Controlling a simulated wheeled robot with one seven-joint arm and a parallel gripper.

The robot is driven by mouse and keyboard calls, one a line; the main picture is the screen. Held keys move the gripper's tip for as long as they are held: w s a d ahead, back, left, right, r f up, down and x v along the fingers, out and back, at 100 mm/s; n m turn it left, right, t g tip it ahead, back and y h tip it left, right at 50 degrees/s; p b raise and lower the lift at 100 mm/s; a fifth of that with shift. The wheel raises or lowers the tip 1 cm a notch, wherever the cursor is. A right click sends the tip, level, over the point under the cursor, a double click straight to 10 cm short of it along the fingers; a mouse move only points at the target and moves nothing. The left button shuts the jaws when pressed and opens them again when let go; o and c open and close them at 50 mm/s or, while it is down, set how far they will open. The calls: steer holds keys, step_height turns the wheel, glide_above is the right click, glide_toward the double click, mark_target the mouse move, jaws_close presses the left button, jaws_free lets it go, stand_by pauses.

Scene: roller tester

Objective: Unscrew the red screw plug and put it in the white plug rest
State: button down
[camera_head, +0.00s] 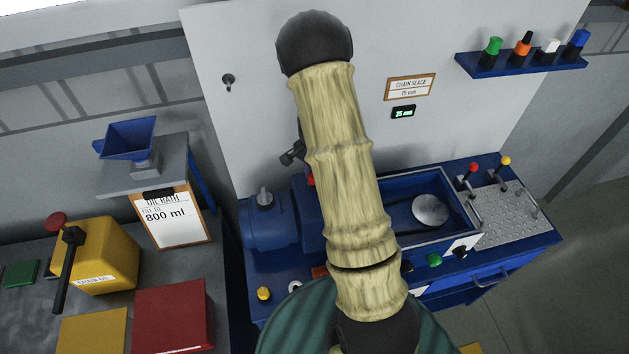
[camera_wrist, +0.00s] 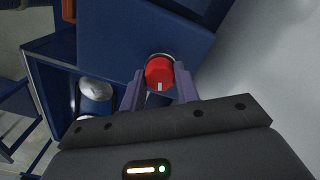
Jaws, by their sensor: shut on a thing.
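The red screw plug (camera_wrist: 159,72) shows in the wrist view as a red knob with a white mark, at the face of a dark blue housing. My gripper (camera_wrist: 159,86) is shut on it, one finger on each side. In the head view a bit of the red plug (camera_head: 310,180) shows beside my arm, which hides most of it. My gripper (camera_head: 293,155) is partly hidden there too. A small white ring (camera_head: 295,287) on the blue bench front may be the white plug rest; my arm stands close to its right.
A blue tank (camera_head: 455,187) with a metal disc lies right of my arm. Levers stand on a perforated plate (camera_head: 515,225). A yellow knob (camera_head: 263,294) sits left of the white ring. A blue motor (camera_head: 262,222) and the wall panel (camera_head: 240,130) bound the left and back.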

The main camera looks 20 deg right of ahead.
steer(key=shift+f+n+b, duration=0.1)
steer(key=shift+n+b, duration=0.35)
steer(key=shift+n, duration=0.65)
steer(key=shift+r, duration=0.2)
steer(key=shift+r+p, duration=0.45)
steer(key=shift+p, duration=0.05)
steer(key=shift+r+p, duration=0.5)
steer(key=shift+r, duration=0.2)
steer(key=shift+r, duration=0.1)
steer(key=shift+r+p, duration=1.5)
steer(key=shift+r, duration=0.45)
